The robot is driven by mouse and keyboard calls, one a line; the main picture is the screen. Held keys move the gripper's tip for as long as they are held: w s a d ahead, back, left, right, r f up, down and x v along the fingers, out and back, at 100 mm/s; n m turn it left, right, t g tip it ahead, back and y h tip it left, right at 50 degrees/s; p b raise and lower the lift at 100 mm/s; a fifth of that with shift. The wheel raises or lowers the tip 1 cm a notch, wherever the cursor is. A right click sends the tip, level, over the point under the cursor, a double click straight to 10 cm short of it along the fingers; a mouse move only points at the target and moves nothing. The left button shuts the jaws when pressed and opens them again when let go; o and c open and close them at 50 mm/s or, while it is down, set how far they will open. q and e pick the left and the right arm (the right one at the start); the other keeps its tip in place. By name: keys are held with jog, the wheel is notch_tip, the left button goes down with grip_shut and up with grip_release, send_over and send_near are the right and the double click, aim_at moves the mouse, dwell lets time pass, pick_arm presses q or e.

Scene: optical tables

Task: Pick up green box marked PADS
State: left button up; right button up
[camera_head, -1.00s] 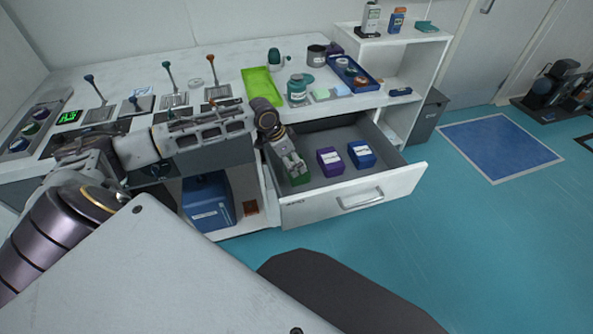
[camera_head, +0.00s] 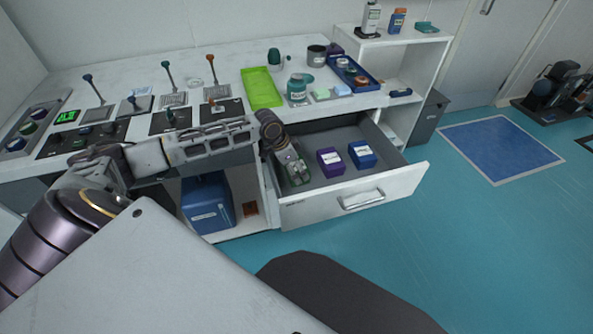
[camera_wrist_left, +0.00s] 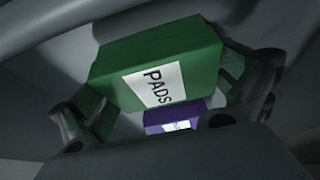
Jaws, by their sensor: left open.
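The green box marked PADS (camera_wrist_left: 165,65) lies in the open drawer and fills the middle of the left wrist view, its white label facing the camera. My left gripper (camera_wrist_left: 165,115) is open, with one finger on either side of the box. In the head view the left gripper (camera_head: 296,172) points down into the left part of the drawer (camera_head: 352,200) and hides most of the green box; only a little green shows around the fingers. I cannot tell whether the fingers touch the box. My right gripper is not in view.
A purple box (camera_head: 330,162) and a blue box (camera_head: 362,155) stand to the right in the same drawer. The worktop (camera_head: 215,75) above holds levers, a green tray (camera_head: 261,88) and jars. A large blue container (camera_head: 208,203) stands in the open space below.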

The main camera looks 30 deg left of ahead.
pick_arm(q)
jog(key=c, duration=0.7)
jog(key=shift+c, duration=0.2)
jog(key=shift+r, duration=0.1)
jog(key=shift+r, duration=0.75)
jog(key=shift+r+p, duration=1.15)
jog(key=shift+r, duration=3)
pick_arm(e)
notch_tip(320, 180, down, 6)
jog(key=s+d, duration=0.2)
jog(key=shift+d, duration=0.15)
